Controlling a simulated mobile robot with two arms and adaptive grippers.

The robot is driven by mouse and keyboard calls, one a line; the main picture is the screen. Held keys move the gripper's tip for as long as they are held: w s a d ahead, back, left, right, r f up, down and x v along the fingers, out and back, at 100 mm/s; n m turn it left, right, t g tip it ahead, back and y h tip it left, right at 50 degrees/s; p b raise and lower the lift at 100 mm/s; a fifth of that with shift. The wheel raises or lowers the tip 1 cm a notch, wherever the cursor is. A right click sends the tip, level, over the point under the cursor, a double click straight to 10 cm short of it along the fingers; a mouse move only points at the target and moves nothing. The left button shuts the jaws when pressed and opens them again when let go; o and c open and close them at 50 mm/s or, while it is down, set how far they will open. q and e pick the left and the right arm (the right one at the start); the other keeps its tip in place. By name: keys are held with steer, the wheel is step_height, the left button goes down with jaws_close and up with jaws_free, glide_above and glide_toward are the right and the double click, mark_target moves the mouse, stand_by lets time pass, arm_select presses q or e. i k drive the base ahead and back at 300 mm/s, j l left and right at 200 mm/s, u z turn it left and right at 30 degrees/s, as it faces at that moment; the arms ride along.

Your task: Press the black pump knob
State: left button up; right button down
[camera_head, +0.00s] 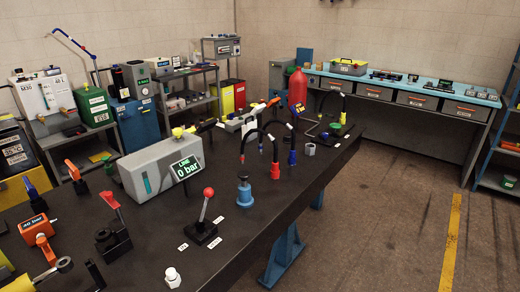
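I cannot tell for certain whether this black top is the pump knob. A grey box (150,168) behind it has a green display (185,172) reading "LINE 0 bar". A lever with a red ball (208,192) stands on a black base (201,232) to the right. Neither of my grippers shows in the head view.
The dark table (250,250) also holds a blue cylinder (244,193), curved black hoses with red and blue ends (275,165), a white fitting (172,277) and an orange gauge (36,229). Open floor (390,220) lies to the right.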

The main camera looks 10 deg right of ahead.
mark_target(244, 174)
steer(key=i+l, duration=0.3)
steer(key=l, duration=0.15)
steer(key=i+l+u, duration=0.15)
steer(key=i+l, duration=0.15)
steer(key=l, duration=0.15)
